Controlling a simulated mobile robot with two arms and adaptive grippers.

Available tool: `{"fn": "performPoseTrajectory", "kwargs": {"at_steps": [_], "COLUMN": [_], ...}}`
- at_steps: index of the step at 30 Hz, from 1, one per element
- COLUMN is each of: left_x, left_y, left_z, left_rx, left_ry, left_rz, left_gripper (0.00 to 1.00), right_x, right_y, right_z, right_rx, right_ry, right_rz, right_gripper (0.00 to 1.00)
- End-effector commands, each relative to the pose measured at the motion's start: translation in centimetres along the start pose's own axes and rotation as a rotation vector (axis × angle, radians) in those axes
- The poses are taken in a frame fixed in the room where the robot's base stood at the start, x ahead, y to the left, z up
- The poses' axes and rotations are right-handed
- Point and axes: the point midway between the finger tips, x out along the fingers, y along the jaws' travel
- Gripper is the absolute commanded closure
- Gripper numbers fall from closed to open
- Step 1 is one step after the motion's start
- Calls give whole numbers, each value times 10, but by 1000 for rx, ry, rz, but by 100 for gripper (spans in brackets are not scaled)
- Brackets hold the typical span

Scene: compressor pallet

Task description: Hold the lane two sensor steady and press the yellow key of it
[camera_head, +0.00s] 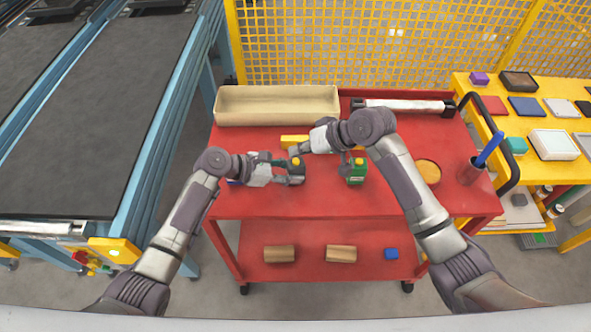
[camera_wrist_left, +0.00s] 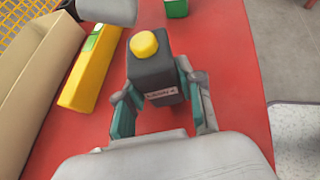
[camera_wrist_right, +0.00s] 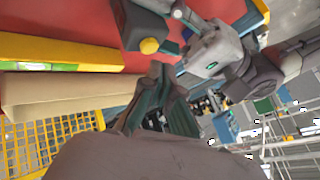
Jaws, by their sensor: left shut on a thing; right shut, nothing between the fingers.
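A dark grey box-shaped sensor (camera_wrist_left: 152,72) with a round yellow key (camera_wrist_left: 144,44) on top is held upright between the fingers of my left gripper (camera_wrist_left: 160,108). A small label on its side is too blurred to read. In the head view the yellow key (camera_head: 296,162) shows above the left gripper (camera_head: 288,172), over the red cart. My right gripper (camera_head: 298,150) is shut and empty, just beyond the sensor. In the right wrist view the tips of the right gripper (camera_wrist_right: 156,72) are close to the yellow key (camera_wrist_right: 149,46), with a small gap showing.
A yellow bar (camera_head: 292,141) and a beige bin (camera_head: 280,105) lie behind the sensor on the red cart (camera_head: 240,200). A green device (camera_head: 356,172) with a yellow top stands to the right.

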Motion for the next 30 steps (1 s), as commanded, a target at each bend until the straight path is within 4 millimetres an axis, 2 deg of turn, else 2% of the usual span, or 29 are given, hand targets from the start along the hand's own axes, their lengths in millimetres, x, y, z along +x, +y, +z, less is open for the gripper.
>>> {"fn": "performPoseTrajectory", "kwargs": {"at_steps": [8,21,30], "left_x": [0,0,0], "left_y": [0,0,0], "left_z": [-1,-1,-1], "left_rx": [-1,-1,-1], "left_ry": [1,1,1], "left_rz": [0,0,0], "left_gripper": [82,82,82], "right_x": [-5,-33,-35], "right_y": [-3,-24,-25], "right_z": [-4,-25,-26], "right_rx": [-1,-1,0], "right_ry": [2,2,1], "right_rz": [0,0,0], "right_gripper": [100,100,100]}}
